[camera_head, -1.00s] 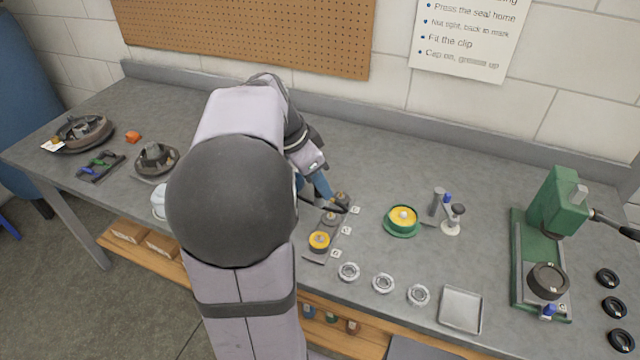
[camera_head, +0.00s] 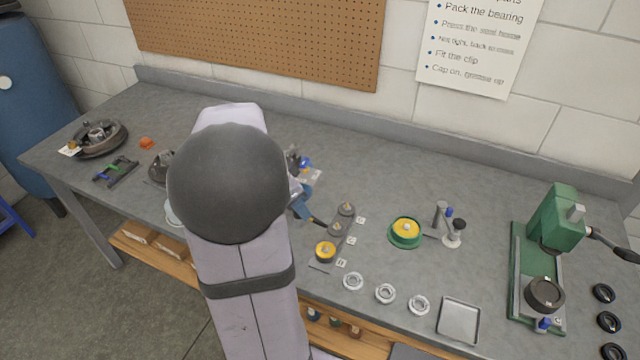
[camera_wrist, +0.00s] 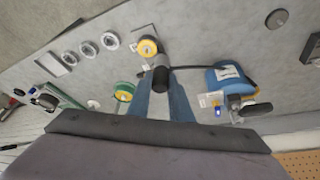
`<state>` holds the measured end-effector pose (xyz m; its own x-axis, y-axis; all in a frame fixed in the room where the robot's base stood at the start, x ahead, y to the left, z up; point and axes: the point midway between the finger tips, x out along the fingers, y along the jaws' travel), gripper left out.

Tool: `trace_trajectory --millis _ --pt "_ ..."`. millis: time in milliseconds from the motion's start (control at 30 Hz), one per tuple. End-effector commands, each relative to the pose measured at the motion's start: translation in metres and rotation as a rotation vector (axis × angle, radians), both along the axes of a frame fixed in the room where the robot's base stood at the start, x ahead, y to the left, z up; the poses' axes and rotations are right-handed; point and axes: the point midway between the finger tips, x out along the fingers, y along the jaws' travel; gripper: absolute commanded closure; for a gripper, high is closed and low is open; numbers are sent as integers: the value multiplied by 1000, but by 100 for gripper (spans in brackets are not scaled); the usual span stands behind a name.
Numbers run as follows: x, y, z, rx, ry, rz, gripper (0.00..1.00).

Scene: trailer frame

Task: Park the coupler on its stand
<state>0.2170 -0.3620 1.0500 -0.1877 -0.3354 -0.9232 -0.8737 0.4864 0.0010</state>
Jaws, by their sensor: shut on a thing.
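My gripper (camera_wrist: 165,100), with blue fingers, is shut on the coupler (camera_wrist: 161,76), a dark cylinder with a grey end. A black hose runs from it to a blue unit (camera_wrist: 226,77) with a white label. The yellow top also shows in the wrist view (camera_wrist: 147,46), beyond the coupler. I cannot tell which thing is the coupler's stand; my arm hides part of the bench there.
A green dish with a yellow hub (camera_head: 405,232) and a small post stand (camera_head: 453,235) lie to the right. Several metal rings, a grey tray (camera_head: 458,320) and a green press (camera_head: 555,220) are farther right. Bench is clear between the rail and the back wall.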

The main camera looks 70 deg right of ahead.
Motion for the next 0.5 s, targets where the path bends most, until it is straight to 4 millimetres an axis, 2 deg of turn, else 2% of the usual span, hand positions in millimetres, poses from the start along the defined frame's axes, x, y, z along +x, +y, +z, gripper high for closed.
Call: trace_trajectory --millis 33,100,233,367,500 --pt "16 8 -1 9 7 46 100" --pt "36 14 -17 8 8 94 100" --pt "71 17 -44 4 6 161 100" --pt "105 15 -67 2 5 235 100" --pt "147 2 -91 -4 0 343 100"
